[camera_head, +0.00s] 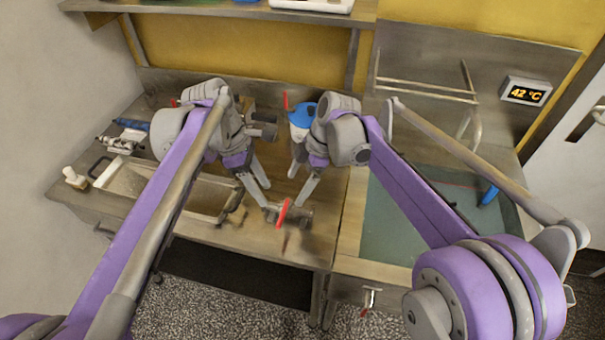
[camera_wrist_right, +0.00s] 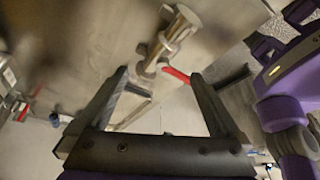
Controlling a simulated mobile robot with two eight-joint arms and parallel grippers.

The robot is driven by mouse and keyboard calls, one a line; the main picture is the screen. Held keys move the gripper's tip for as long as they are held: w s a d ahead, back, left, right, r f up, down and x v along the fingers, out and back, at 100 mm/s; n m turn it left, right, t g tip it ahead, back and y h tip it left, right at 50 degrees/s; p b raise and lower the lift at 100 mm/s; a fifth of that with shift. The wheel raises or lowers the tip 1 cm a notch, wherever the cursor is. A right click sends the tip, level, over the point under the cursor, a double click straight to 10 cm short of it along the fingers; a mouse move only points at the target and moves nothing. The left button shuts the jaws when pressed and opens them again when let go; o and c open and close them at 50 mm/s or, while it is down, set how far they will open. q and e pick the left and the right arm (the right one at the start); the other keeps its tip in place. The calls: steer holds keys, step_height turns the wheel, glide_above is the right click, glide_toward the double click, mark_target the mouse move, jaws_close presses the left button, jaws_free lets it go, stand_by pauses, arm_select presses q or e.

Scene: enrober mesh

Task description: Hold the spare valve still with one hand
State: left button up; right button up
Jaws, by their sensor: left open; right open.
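A metal valve with a red lever (camera_head: 283,212) lies on the worktop near its front edge, between my two grippers. Its right end looks darker and blurred. In the right wrist view the pale metal valve body (camera_wrist_right: 172,38) lies just beyond the fingertips, with the red lever near the right finger. My left gripper (camera_head: 266,196) is open, its fingertips close to the valve's left end; contact cannot be told. My right gripper (camera_head: 297,190) is open above and behind the valve. In its wrist view the right gripper's fingers (camera_wrist_right: 160,74) are apart with nothing held.
A shallow tray (camera_head: 208,219) lies left of the valve. A blue-topped container (camera_head: 302,114) stands behind the right gripper. A white bottle (camera_head: 74,179) and metal fittings (camera_head: 119,145) stand at the left.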

mark_target(290, 198)
steer(key=x, duration=0.7)
steer(key=shift+f, duration=0.2)
steer(key=shift+c, duration=0.2)
jaws_close()
stand_by(0.7)
